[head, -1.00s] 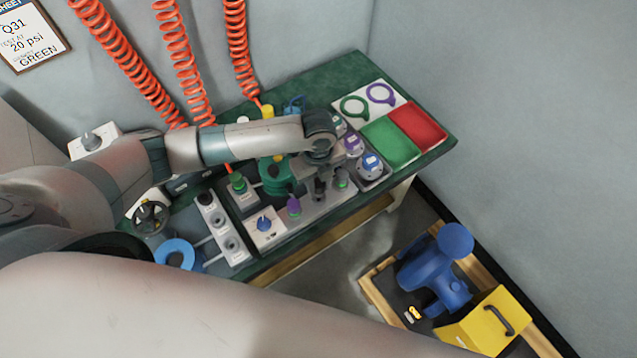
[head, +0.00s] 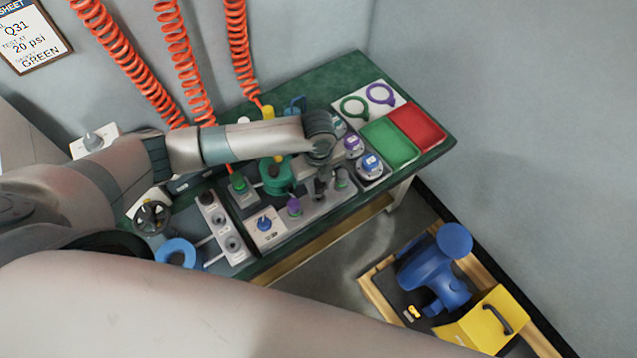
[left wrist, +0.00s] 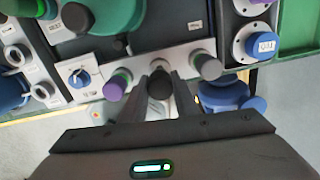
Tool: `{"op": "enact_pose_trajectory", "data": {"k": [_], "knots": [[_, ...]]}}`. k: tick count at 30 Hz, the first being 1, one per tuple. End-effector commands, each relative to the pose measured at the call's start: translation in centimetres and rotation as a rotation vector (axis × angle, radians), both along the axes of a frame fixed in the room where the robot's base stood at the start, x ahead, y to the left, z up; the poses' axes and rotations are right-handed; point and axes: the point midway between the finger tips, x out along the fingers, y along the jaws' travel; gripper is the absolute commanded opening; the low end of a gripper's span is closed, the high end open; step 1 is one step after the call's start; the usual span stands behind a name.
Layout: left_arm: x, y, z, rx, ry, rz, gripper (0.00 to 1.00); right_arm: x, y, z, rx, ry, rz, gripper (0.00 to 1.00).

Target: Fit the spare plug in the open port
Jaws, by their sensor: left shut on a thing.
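My left gripper (head: 320,190) reaches down over the front rail of the test panel (head: 320,208). In the left wrist view its two fingers (left wrist: 160,90) are shut on a dark round plug (left wrist: 160,84), seen end-on. This plug is in line with a purple plug (left wrist: 116,86) on its left and a grey plug (left wrist: 207,66) on its right, both with green rings. The held plug hides what is under it, so I cannot tell how far it sits in a port. My right gripper is not in view.
A grey strip with round sockets (head: 232,243) lies at left. A blue knob (head: 264,223) is on the panel. Labelled purple (head: 353,144) and blue (head: 371,161) units stand at right, before green (head: 390,140) and red (head: 418,126) trays. Orange hoses (head: 180,70) hang behind.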

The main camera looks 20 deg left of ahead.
Motion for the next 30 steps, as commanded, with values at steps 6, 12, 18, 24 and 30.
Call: {"op": "enact_pose_trajectory", "data": {"k": [6,12,18,24,30], "knots": [[-0.01,-0.02,0.04,0.0,0.0,0.0,0.03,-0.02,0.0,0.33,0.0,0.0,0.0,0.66],[0.0,-0.03,0.0,-0.001,-0.001,0.0,0.03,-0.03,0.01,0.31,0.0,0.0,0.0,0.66],[0.01,-0.04,0.0,-0.001,-0.001,0.0,0.03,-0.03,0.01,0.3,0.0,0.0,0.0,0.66],[0.01,-0.04,-0.2,-0.001,-0.001,0.0,0.03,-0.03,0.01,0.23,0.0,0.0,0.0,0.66],[0.0,-0.04,-0.53,-0.001,0.0,0.0,0.03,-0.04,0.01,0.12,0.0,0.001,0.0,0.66]]}}
